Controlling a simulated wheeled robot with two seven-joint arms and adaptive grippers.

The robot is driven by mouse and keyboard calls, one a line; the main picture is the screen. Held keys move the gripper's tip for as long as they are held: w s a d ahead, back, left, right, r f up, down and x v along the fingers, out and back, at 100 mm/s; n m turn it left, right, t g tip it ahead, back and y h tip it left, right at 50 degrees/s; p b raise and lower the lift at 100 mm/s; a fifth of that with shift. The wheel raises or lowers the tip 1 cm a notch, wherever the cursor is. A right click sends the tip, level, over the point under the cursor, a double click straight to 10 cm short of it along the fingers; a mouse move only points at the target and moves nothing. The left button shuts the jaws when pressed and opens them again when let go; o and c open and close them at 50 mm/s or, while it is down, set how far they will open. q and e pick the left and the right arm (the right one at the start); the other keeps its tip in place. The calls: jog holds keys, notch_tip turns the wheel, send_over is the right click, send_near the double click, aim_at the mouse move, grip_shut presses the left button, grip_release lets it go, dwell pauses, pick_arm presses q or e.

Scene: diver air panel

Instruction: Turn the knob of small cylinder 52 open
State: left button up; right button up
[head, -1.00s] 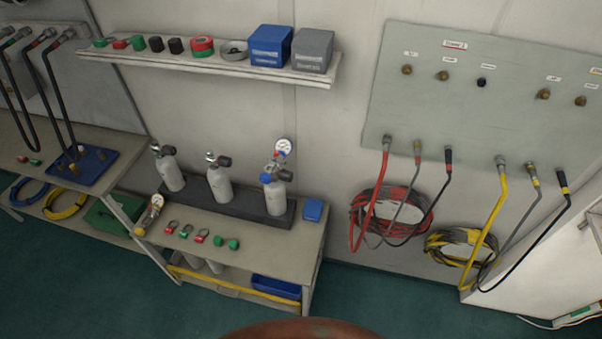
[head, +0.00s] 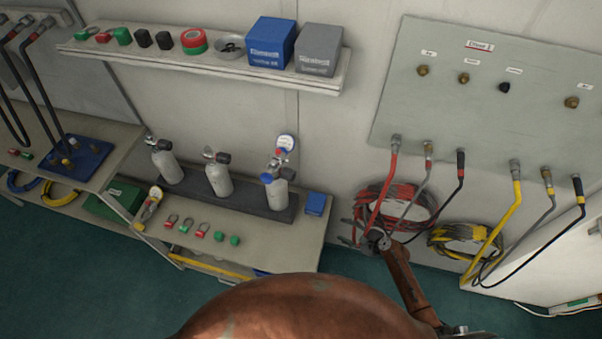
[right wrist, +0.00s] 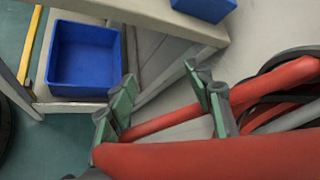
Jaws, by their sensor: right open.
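Three small grey cylinders stand in a dark rack on the bench in the head view: a left one (head: 167,163), a middle one (head: 218,176) and a right one (head: 277,191) with a gauge and blue fittings. Each has a dark knob at its top. I cannot read any number, so I cannot tell which is 52. My right gripper (head: 349,232) is open, right of the bench and in front of the coiled red hose, apart from the cylinders. In the right wrist view its green-padded fingers (right wrist: 162,97) are spread. My left gripper is out of view.
The red hose (right wrist: 270,88) passes close to my right fingers; whether it touches them is unclear. A blue box (head: 316,203) stands at the bench's right end. A blue bin (right wrist: 86,55) sits below. A shelf (head: 205,68) hangs above the cylinders.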

jog(key=w+a+r+m+y, duration=0.1)
jog(key=w+a+r+y, duration=0.2)
jog(key=r, duration=0.6)
jog(key=w+a+r+m+y, duration=0.1)
jog(key=w+a+r, duration=0.1)
jog(key=a+r, duration=0.45)
jog(key=y+p, duration=0.1)
jog(key=y, duration=0.4)
send_near(295, 176)
jog(key=x, duration=0.3)
jog(key=shift+m+g, duration=0.4)
jog(key=shift+m, duration=0.1)
jog(key=x, duration=0.6)
jog(key=shift+w+a+r+p, duration=0.1)
jog(key=shift+a+r+p, duration=0.2)
jog(key=shift+a+p, duration=0.1)
jog(key=shift+w+a, duration=0.2)
jog(key=shift+a, duration=0.2)
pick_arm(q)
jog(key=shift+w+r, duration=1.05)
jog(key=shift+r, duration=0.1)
pick_arm(e)
jog(key=c, duration=0.3)
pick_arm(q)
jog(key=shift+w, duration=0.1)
pick_arm(e)
jog(key=c, duration=0.9)
